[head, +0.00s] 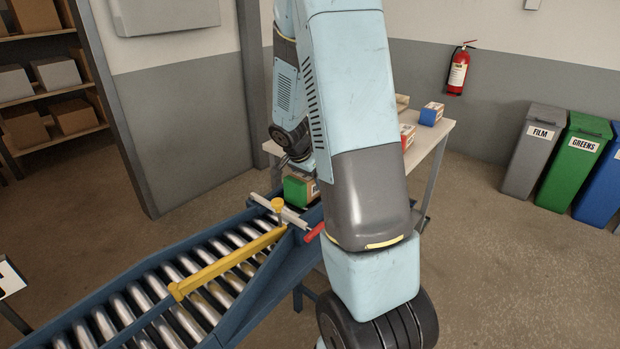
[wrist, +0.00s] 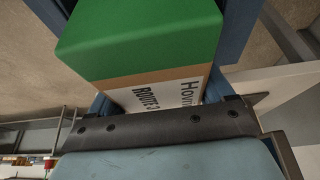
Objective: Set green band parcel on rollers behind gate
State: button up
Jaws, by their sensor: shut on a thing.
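The green band parcel (head: 299,190) is at the far end of the roller conveyor, just beyond a pale crossbar (head: 270,208). In the wrist view the parcel (wrist: 140,40) shows a green face and a brown side with a white "ROUTE 3" label. My gripper (head: 302,174) is shut on it from above; the fingertips are mostly hidden. Blue conveyor rails (wrist: 241,28) show past the parcel. I cannot tell whether its underside touches the rollers. A yellow bar (head: 228,262) runs slantwise over the near rollers (head: 150,300). Which bar is the gate is unclear.
A red handle (head: 314,232) sticks out beside the conveyor's end. A table (head: 436,139) behind my arm holds a blue-topped box (head: 431,114) and a red-and-white box (head: 407,136). Bins (head: 534,150) stand at the right. Shelves with boxes are at the left.

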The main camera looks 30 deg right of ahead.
jog(key=o, duration=1.2)
jog(key=v, duration=1.3)
jog(key=shift+a+r, duration=0.2)
jog(key=shift+r, duration=0.15)
jog(key=shift+r, duration=0.1)
jog(key=shift+s+a+r+n+t+y, duration=0.7)
jog(key=shift+s+a+r+n, duration=1.55)
jog(key=shift+s, duration=1.65)
jog(key=shift+s+a+r+n+t+y, duration=0.7)
jog(key=shift+s+a+r+n, duration=1.5)
jog(key=shift+s, duration=1.75)
jog(key=shift+s+a+r+n+t+y, duration=0.65)
jog(key=shift+s+a+r+n, duration=1.6)
jog(key=shift+s, duration=1.65)
jog(key=shift+d+f+n, duration=0.25)
jog(key=shift+d+n, duration=0.05)
jog(key=shift+d, duration=0.15)
